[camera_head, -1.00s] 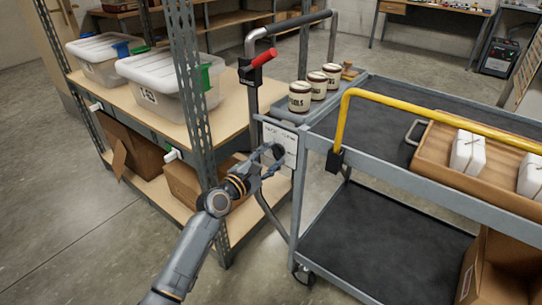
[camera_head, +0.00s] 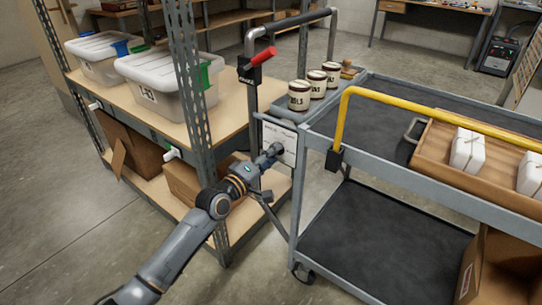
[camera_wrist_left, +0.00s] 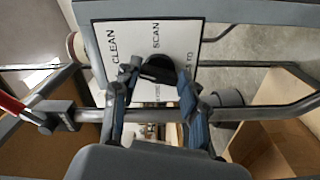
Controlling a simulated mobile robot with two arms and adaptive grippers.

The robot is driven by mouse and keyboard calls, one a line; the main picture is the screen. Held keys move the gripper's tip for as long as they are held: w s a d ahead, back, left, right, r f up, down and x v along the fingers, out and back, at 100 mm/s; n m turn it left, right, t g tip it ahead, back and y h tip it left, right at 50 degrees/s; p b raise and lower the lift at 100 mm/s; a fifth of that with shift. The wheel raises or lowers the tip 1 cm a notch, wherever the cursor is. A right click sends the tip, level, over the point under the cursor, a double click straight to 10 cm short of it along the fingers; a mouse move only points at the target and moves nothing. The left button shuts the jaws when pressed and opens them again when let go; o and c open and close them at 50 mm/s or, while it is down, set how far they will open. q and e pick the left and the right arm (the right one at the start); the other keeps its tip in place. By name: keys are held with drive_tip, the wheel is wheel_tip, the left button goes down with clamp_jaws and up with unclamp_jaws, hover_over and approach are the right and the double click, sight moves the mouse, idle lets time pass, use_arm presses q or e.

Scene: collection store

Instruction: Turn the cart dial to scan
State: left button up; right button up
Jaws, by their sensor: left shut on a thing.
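The cart dial is a dark round knob (camera_wrist_left: 158,68) on a white label plate (camera_wrist_left: 118,38), with the words CLEAN and SCAN readable in the left wrist view. The plate (camera_head: 281,138) also shows on the cart's end in the head view. My left gripper (camera_wrist_left: 156,82) is shut on the knob, one blue-grey finger on each side. In the head view the left gripper (camera_head: 271,153) is against the plate and hides most of the knob. Where the knob's pointer stands cannot be told. My right gripper is not in view.
The grey cart (camera_head: 345,232) has a push handle with a red lever (camera_head: 263,56), a yellow rail (camera_head: 440,115), several labelled tins (camera_head: 299,95) and a wooden tray (camera_head: 432,157). A shelf (camera_head: 130,95) with plastic bins stands close on the left.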

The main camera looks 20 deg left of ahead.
use_arm(q)
drive_tip(key=shift+a+f+m+p, duration=0.15)
drive_tip(key=shift+m+p, duration=1)
drive_tip(key=shift+m, duration=2.5)
drive_tip(key=shift+a+f+m+p, duration=0.15)
drive_tip(key=shift+m+p, duration=0.95)
drive_tip(key=shift+m, duration=2.55)
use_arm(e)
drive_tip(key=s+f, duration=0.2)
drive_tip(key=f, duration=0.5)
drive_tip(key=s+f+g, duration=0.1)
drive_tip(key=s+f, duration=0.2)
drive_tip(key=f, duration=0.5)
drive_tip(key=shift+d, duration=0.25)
use_arm(q)
drive_tip(key=shift+d, duration=0.1)
drive_tip(key=o, duration=1.1)
drive_tip(key=shift+o, duration=0.2)
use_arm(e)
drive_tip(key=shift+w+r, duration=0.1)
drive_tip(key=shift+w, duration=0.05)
use_arm(q)
drive_tip(key=v, duration=1.2)
drive_tip(key=shift+w+r, duration=0.1)
